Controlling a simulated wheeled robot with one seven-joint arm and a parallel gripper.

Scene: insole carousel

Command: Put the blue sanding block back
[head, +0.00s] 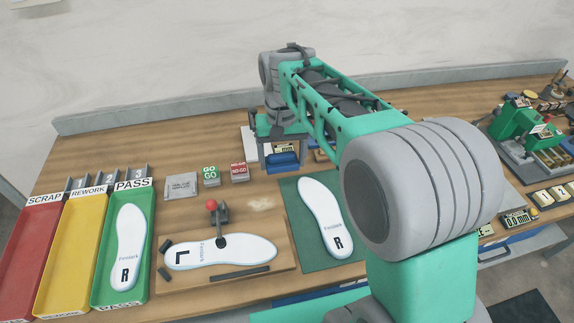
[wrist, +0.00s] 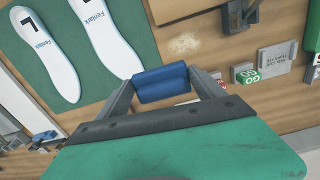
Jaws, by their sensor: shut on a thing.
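The blue sanding block (head: 283,161) is near the back of the workbench, left of the green mat's top. In the wrist view the block (wrist: 160,83) sits crosswise between my two grey fingers. My gripper (wrist: 162,86) is shut on it, one finger at each end. In the head view my gripper (head: 284,154) is small and partly hidden by my arm. I cannot tell whether the block touches the bench. A small labelled plate shows just behind the block, mostly covered; I cannot tell what holds it.
A green mat (head: 291,195) with white insoles lies in front. Left of it, an insole is clamped on a wooden board (head: 275,257). GO (head: 210,176) and NO-GO (head: 239,172) blocks stand left of my gripper. Scrap, rework and pass trays (head: 140,217) are far left. A dust patch (head: 262,203) marks the bench.

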